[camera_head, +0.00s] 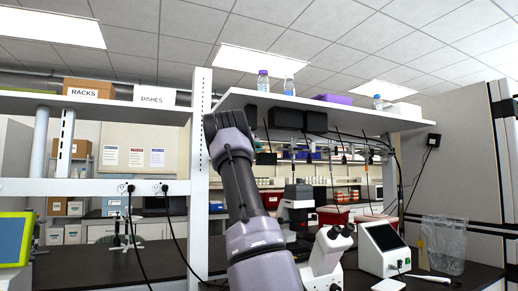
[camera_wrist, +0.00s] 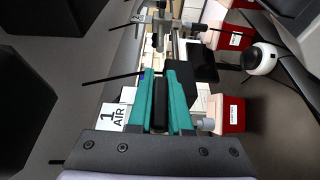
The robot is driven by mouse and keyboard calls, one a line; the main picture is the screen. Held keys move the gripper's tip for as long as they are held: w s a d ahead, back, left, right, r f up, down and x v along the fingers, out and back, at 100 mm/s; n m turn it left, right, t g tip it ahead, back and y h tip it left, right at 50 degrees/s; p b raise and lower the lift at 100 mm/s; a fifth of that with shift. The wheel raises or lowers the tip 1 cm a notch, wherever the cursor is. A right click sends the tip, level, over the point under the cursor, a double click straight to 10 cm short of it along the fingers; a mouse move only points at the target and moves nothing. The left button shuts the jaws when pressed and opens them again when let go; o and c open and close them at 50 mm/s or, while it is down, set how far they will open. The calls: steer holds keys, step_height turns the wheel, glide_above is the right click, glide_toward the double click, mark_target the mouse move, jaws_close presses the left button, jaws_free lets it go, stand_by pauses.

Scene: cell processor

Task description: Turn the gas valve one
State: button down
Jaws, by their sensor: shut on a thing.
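My gripper (camera_wrist: 160,88) reaches up from the bottom of the wrist view, with teal fingers and dark pads. It is shut on gas valve one, whose handle is mostly hidden between the fingers. A grey nozzle of gas valve one (camera_wrist: 206,124) shows just right of the right finger. A white label (camera_wrist: 118,117) reading "1 AIR" is just left of the fingers. In the head view my arm stands in the middle, and my gripper cannot be made out there.
A similar grey valve (camera_wrist: 160,40) with its own label (camera_wrist: 137,17) lies farther up the wrist view. Red bins (camera_wrist: 231,114) are at right. In the head view, a white shelf post (camera_head: 199,165) is close left of my arm, and a microscope (camera_head: 326,258) stands at right.

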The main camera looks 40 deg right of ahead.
steer(key=shift+f, duration=0.1)
steer(key=c, duration=0.8)
jaws_free()
steer(key=shift+c, duration=0.2)
steer(key=s+a, duration=0.1)
steer(key=a, duration=0.9)
steer(key=shift+s+a, duration=0.35)
steer(key=shift+s, duration=0.05)
